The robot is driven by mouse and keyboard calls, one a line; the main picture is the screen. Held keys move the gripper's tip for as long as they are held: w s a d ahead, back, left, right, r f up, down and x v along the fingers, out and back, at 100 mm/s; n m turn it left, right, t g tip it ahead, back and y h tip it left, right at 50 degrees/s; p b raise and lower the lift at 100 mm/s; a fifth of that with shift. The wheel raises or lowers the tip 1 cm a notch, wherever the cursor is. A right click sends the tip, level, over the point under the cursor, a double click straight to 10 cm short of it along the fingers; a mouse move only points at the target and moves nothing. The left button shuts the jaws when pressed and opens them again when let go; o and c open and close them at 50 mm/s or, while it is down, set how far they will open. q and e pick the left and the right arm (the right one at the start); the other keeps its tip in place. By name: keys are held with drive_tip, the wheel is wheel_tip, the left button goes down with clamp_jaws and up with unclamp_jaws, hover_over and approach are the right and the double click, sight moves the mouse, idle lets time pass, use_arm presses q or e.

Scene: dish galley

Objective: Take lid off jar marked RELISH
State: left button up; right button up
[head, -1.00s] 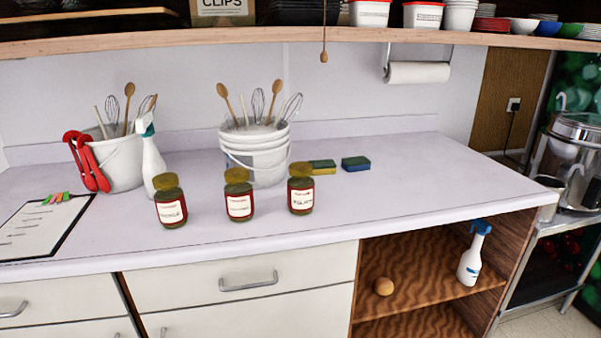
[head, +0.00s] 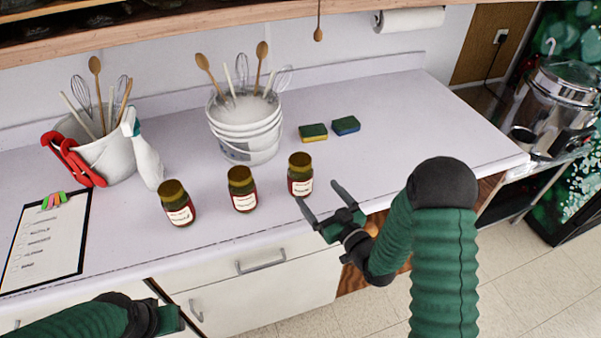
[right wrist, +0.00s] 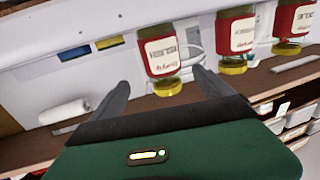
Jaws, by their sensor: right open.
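Three jars with olive lids and red-and-white labels stand in a row on the counter. The right-hand jar (head: 300,181) has a blurred label that seems to read RELISH; the middle jar (head: 242,196) and left jar (head: 178,210) have labels I cannot read. All lids are on. My right gripper (head: 321,197) is open and empty, just right of and in front of the right-hand jar, apart from it. In the right wrist view, that jar (right wrist: 162,52) appears upside down, beyond the gap between the fingers. My left gripper (head: 165,318) is low at the bottom left; its jaws are unclear.
Behind the jars stand a white bucket of utensils (head: 246,140), a second bucket (head: 108,150), a spray bottle (head: 146,160) and two sponges (head: 313,132) (head: 346,125). A clipboard (head: 45,240) lies at left. The counter (head: 400,115) is clear at right. A shelf overhangs the back.

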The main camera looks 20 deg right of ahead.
sight(300, 173)
drive_tip(key=x, duration=0.3)
drive_tip(key=p+x, duration=0.1)
drive_tip(key=x, duration=0.5)
drive_tip(key=shift+w+a+r, duration=0.1)
drive_tip(key=shift+w+a, duration=0.2)
drive_tip(key=shift+a, duration=0.05)
drive_tip(key=shift+w, duration=0.2)
drive_tip(key=c, duration=0.5)
clamp_jaws()
